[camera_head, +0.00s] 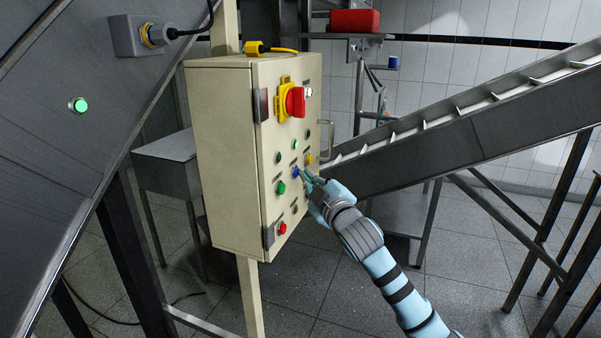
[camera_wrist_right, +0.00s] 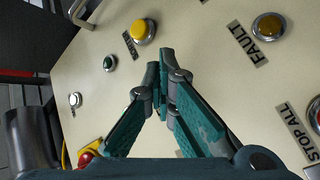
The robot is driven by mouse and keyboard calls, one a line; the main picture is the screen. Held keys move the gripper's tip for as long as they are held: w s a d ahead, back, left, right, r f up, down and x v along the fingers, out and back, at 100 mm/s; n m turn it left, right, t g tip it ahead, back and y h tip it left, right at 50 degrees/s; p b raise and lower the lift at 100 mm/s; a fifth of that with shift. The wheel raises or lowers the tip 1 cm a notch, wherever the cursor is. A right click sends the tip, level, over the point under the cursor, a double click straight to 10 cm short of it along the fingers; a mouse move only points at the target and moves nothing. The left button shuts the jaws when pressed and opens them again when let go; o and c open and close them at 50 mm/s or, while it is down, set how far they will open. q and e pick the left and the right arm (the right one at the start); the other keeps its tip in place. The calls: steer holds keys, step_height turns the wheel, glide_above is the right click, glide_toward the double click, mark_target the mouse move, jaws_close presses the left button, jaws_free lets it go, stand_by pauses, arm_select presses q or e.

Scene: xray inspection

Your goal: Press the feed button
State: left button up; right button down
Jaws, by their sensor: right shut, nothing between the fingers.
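A beige control box (camera_head: 224,160) on a post carries several coloured buttons on its front panel. A blue button (camera_head: 296,172) and a green button (camera_head: 281,188) sit low on the panel, and a yellow button (camera_head: 309,158) sits a little higher. I cannot read which one is labelled feed. My right gripper (camera_head: 304,173) is shut and empty, its fingertips close to the panel by the blue button; contact is unclear. In the right wrist view its fingertips (camera_wrist_right: 164,66) meet near a yellow button (camera_wrist_right: 144,31), and the blue one is hidden. My left gripper is out of view.
The panel also has a red rotary switch (camera_head: 296,102), a red button (camera_head: 282,228) and a side handle (camera_head: 326,140). In the wrist view, labels read FAULT (camera_wrist_right: 247,43) and STOP ALL (camera_wrist_right: 297,131). An inclined conveyor (camera_head: 470,125) runs behind my right arm.

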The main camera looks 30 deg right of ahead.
steer(key=shift+s, duration=0.1)
steer(key=shift+s+d, duration=0.1)
steer(key=shift+s, duration=0.05)
steer(key=s+d+b, duration=0.3)
steer(key=s, duration=0.2)
steer(key=shift+d, duration=0.2)
stand_by(0.6)
